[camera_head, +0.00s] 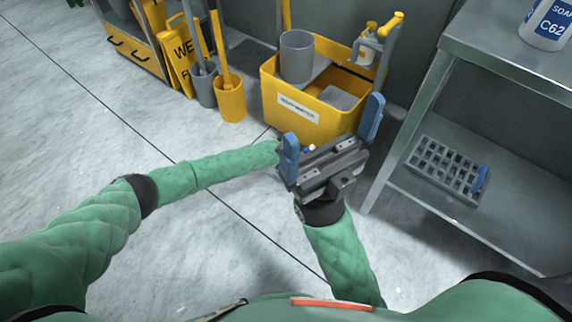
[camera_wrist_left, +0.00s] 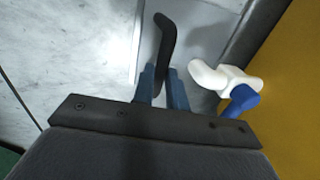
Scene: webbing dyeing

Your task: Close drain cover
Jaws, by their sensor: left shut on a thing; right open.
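A white spout (camera_wrist_left: 222,77) with a blue handle (camera_wrist_left: 240,101) sits on the yellow mop bucket (camera_head: 268,98), low on its near side. In the left wrist view my left gripper (camera_wrist_left: 162,82) has its blue fingers shut on a dark, curved piece (camera_wrist_left: 166,38), which may be the drain cover; I cannot tell for sure. The piece is left of the spout and apart from it. In the head view my left gripper is hidden behind my right gripper (camera_head: 331,135). My right gripper is open, its blue fingers wide apart and empty, in front of the bucket.
A metal shelf unit (camera_head: 398,165) stands at the right, with a grey grid tray (camera_head: 437,160) on its lower shelf and a soap bottle (camera_head: 545,25) on top. A yellow wet-floor sign (camera_head: 183,60) and yellow container (camera_head: 230,102) stand left. The left floor is clear.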

